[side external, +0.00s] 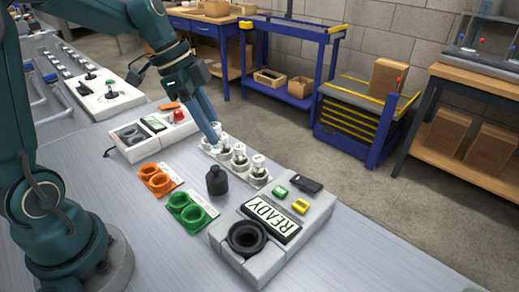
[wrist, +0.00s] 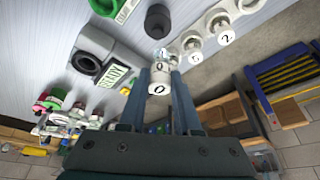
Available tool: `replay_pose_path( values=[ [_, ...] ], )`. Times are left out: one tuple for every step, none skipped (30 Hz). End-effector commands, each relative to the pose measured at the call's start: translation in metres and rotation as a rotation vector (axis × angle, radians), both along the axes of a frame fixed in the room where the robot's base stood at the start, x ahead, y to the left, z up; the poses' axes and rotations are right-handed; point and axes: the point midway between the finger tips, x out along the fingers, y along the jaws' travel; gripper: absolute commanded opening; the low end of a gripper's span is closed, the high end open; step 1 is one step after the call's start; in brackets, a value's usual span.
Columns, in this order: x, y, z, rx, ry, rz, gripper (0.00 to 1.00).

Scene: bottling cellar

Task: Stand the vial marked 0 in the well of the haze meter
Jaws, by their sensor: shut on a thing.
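The vial marked 0 (wrist: 158,86) is between the fingertips of my gripper (wrist: 165,80) in the wrist view, its white marked end toward the camera. In the side view my gripper (side external: 214,138) is at the far end of the white vial rack (side external: 258,181), and its fingers largely hide the vial. I cannot tell whether the vial is clear of the rack. The haze meter (side external: 318,212) shows READY, and its round dark well (side external: 247,238) looks empty. The well (wrist: 87,62) also shows left of my gripper in the wrist view.
Other vials, marked 5 (wrist: 194,58) and 2 (wrist: 226,38), stand in the rack. A black bottle (side external: 217,182) stands between the rack and the green ring holder (side external: 192,210). An orange holder (side external: 160,179) and a device with a red button (side external: 178,116) are farther left.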

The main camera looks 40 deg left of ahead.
Motion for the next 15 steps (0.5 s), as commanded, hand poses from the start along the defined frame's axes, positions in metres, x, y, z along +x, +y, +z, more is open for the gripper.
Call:
replay_pose_path(
  values=[
    [-0.005, -0.024, 0.000, -0.004, -0.001, -0.101, 0.00],
    [-0.008, -0.036, 0.000, -0.006, -0.001, -0.153, 0.00],
    [-0.013, -0.052, 0.000, -0.008, -0.002, -0.222, 0.00],
    [-0.017, -0.063, 0.000, -0.009, -0.002, -0.271, 0.00],
    [-0.021, -0.074, 0.000, -0.011, -0.002, -0.318, 0.00],
    [-0.027, -0.087, 0.000, -0.014, -0.001, -0.376, 0.00],
    [-0.032, -0.097, 0.000, -0.015, -0.002, -0.418, 0.00],
    [-0.036, -0.105, 0.000, -0.017, -0.002, -0.455, 0.00],
    [-0.042, -0.116, 0.000, -0.019, 0.000, -0.497, 0.00],
    [-0.047, -0.123, 0.001, -0.021, 0.001, -0.524, 0.00],
    [-0.050, -0.129, 0.001, -0.022, 0.002, -0.549, 0.00],
    [-0.055, -0.136, 0.001, -0.023, 0.001, -0.579, 0.00],
    [-0.058, -0.141, 0.001, -0.022, 0.001, -0.599, 0.00],
    [-0.060, -0.145, 0.002, -0.023, 0.000, -0.615, 0.00],
    [-0.063, -0.149, 0.002, -0.022, -0.001, -0.635, 0.00]
  ],
)
